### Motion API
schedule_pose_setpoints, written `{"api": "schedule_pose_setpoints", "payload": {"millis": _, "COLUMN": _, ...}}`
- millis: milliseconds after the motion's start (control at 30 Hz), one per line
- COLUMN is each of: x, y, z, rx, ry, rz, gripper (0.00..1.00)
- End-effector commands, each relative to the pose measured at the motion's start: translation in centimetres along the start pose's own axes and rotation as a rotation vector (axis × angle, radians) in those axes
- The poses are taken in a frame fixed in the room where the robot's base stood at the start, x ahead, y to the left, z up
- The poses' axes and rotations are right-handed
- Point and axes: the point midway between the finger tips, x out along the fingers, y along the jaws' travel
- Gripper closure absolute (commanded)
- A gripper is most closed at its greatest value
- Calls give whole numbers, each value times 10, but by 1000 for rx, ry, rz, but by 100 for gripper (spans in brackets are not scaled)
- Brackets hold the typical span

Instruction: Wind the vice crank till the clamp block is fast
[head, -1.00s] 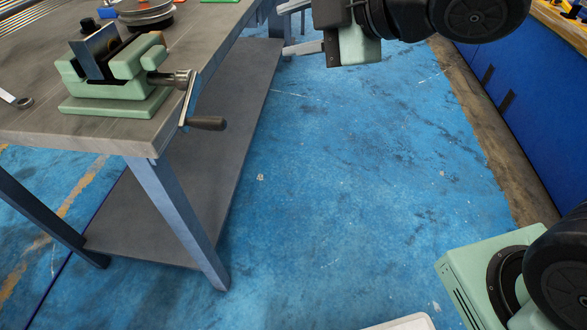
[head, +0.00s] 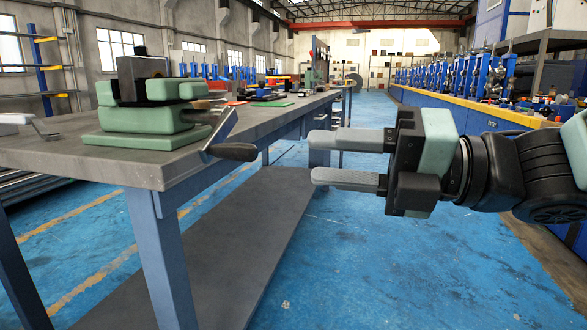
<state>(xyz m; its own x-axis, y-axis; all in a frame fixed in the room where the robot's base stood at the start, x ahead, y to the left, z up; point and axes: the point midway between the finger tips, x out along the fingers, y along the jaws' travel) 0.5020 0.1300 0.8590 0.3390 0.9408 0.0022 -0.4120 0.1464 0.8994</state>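The green vice (head: 150,122) stands on the near corner of the grey workbench (head: 60,155). A dark grey block (head: 142,70) sits upright between its jaws; I cannot tell how tightly it is held. The metal crank arm (head: 221,127) slants down to the left from its upper end, and its dark handle (head: 234,152) sticks out to the right past the bench edge. My gripper (head: 316,158) is to the right of the handle, apart from it. Its two grey fingers point left, one above the other, with an empty gap between them.
Farther along the bench lie a green mat (head: 274,102) and several small items. A lower shelf (head: 240,235) runs under the bench. Blue floor (head: 400,270) is free in the aisle. Blue cabinets with a yellow top (head: 455,112) line the right side.

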Motion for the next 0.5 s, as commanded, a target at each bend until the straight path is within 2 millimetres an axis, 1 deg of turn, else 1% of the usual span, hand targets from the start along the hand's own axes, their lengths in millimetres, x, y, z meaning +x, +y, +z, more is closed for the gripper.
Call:
{"api": "schedule_pose_setpoints", "payload": {"millis": 33, "x": 5, "y": 3, "z": 1, "rx": 4, "ry": 3, "rz": -1, "gripper": 62}}
{"api": "schedule_pose_setpoints", "payload": {"millis": 233, "x": 27, "y": 6, "z": 3, "rx": 8, "ry": 4, "rz": -3, "gripper": 62}}
{"api": "schedule_pose_setpoints", "payload": {"millis": 500, "x": 56, "y": 5, "z": 3, "rx": 10, "ry": 3, "rz": -3, "gripper": 62}}
